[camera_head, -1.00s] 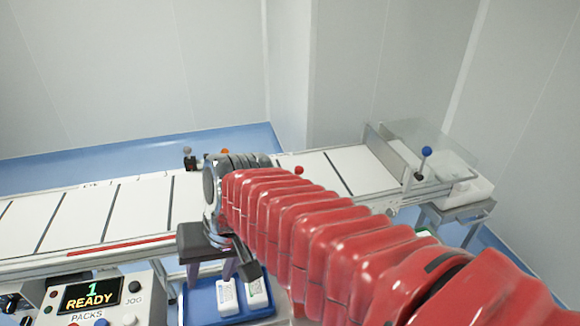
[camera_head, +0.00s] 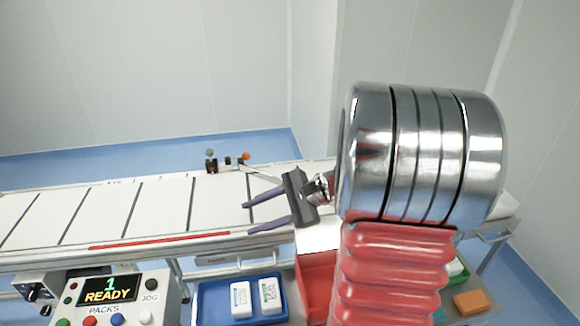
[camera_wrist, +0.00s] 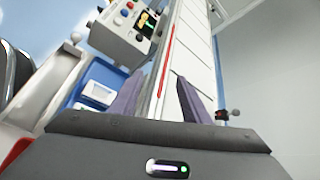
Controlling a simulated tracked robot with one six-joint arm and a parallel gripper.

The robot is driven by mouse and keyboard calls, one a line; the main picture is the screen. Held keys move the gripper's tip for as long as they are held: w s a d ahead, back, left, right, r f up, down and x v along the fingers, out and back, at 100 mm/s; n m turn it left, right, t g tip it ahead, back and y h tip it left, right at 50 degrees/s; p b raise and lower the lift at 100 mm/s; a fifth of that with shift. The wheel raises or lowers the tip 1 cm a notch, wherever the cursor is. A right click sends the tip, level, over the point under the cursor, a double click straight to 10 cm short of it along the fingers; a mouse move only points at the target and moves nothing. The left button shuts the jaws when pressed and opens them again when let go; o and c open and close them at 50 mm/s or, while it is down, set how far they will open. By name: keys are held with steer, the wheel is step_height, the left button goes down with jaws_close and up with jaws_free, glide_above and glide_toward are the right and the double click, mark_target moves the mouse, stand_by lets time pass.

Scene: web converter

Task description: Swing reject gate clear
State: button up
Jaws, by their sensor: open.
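The reject gate (camera_head: 262,173) shows in the head view as a thin metal bar slanting over the far part of the white conveyor (camera_head: 160,205). Its far-side mount carries an orange knob (camera_head: 245,156) and a grey knob. The gate's right end is hidden behind my gripper and arm. My gripper (camera_head: 247,218) is open and empty over the near part of the belt, its purple-grey fingers pointing left. It lies nearer than the gate bar and looks apart from it. In the wrist view, the fingers (camera_wrist: 160,80) straddle the conveyor's near edge, with dark mount parts (camera_wrist: 222,115) at right.
A control box (camera_head: 110,295) reading "1 READY" stands at the front left. A blue tray (camera_head: 205,303) with white packs lies in front of the conveyor. A red bin (camera_head: 315,285) and an orange block (camera_head: 470,301) are front right. The belt left of my gripper is clear.

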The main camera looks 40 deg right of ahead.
steer(key=s+d+f+m+t+h, duration=0.2)
steer(key=d+m, duration=0.4)
steer(key=d, duration=0.8)
steer(key=s+d+f+m+t+h, duration=0.2)
steer(key=d+m+t, duration=0.5)
steer(key=d, duration=0.7)
steer(key=shift+d+f+t+h, duration=0.25)
steer(key=shift+f+h, duration=0.4)
steer(key=shift+h, duration=0.55)
steer(key=shift+w+a, duration=0.1)
steer(key=w, duration=0.4)
steer(key=w+a, duration=0.1)
steer(key=w, duration=0.4)
steer(key=w+a, duration=0.1)
steer(key=w, duration=0.3)
steer(key=shift+w, duration=0.25)
jaws_close()
